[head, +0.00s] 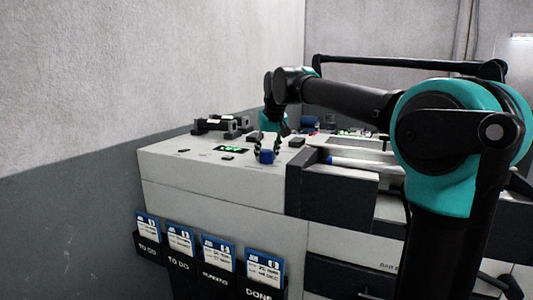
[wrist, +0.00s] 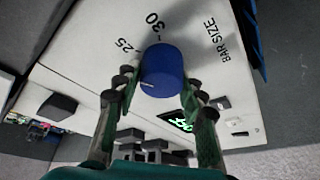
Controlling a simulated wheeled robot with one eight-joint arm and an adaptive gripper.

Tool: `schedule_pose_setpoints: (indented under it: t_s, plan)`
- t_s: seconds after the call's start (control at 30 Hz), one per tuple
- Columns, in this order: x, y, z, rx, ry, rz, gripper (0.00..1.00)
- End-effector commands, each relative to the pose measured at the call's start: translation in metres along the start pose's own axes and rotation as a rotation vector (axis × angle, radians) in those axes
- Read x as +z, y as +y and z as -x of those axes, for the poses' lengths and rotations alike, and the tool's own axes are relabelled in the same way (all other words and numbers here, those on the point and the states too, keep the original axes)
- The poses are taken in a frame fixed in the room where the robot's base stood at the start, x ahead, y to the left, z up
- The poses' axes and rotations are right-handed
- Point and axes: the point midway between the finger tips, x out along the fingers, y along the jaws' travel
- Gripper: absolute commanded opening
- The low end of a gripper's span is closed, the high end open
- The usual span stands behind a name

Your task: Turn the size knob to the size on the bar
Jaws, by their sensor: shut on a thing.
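The size knob is a blue round knob (head: 266,157) on the white machine top, near its front edge. In the wrist view the knob (wrist: 162,66) stands between the two fingers of my gripper (wrist: 159,88), which is shut on it. The printed marks "25" and "30" and the words "BAR SIZE" (wrist: 217,40) show around it; "30" is just beyond the knob. A small pale mark shows low on the knob's side. In the head view my gripper (head: 268,143) reaches down onto the knob. A pale bar (head: 358,163) lies in the channel to the right; no size is readable on it.
A green-lit display (head: 231,149) is left of the knob. Dark blocks (head: 297,142) stand close behind it. Several blue-topped cards in black holders (head: 217,252) hang on the front. A dark rail (head: 330,185) borders the right side.

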Motion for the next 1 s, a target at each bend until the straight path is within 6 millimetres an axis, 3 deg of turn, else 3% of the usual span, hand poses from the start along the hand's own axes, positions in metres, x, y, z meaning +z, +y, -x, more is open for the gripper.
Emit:
schedule_pose_setpoints:
  t_s: [0.1,0.47,1.0]
  plan:
    - [0.0000,-0.0001,0.0001,0.000,0.000,0.000,0.11]
    - [0.0001,-0.0005,0.0003,0.024,0.003,-0.057,0.11]
    - [0.0003,-0.0004,0.0006,0.194,0.021,-0.465,0.11]
